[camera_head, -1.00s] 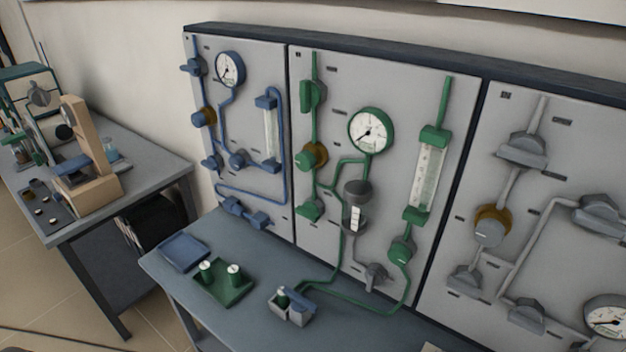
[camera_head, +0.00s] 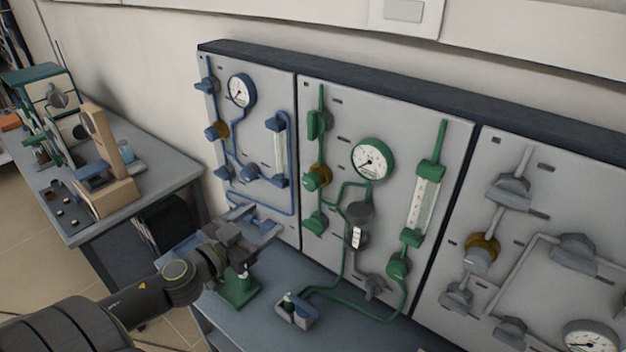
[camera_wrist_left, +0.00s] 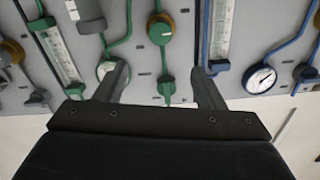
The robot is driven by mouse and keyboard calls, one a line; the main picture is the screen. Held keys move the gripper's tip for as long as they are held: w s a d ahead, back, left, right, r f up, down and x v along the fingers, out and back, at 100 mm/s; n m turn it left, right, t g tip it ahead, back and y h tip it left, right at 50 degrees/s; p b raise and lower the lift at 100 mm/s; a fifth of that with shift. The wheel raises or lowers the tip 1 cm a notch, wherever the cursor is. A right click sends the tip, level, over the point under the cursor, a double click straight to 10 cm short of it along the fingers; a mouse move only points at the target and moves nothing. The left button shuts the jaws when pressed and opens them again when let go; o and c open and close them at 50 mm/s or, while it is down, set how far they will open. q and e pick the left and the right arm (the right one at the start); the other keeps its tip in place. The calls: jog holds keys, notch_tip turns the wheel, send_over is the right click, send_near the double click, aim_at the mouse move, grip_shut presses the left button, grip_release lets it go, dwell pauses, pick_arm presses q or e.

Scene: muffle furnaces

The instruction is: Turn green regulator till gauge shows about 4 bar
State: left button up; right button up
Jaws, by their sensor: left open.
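The green regulator (camera_head: 316,178) is a round green knob with an ochre collar on the middle panel. The green gauge (camera_head: 372,159) is right of it, with a white dial; I cannot read its needle exactly. My left gripper (camera_head: 258,222) is open and empty, left of and below the regulator, apart from it. In the left wrist view, the panel appears upside down beyond the open fingers (camera_wrist_left: 160,84). There the regulator (camera_wrist_left: 160,30) shows above the gap, and the gauge (camera_wrist_left: 106,68) is partly behind one finger. My right gripper is not in view.
Green valves (camera_head: 314,124) sit above and below the regulator on the same pipe. The blue panel (camera_head: 270,105) is left and a grey panel (camera_head: 560,195) right.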

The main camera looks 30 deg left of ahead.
pick_arm(q)
jog(key=w+p, duration=0.1)
jog(key=p, duration=0.2)
send_near(308, 184)
jog(key=w, duration=0.3)
jog(key=w+b, duration=0.1)
jog(key=w, duration=0.3)
jog(key=w+d+b, duration=0.1)
jog(key=w, duration=0.2)
jog(key=shift+w, duration=0.2)
jog(key=shift+c, duration=0.3)
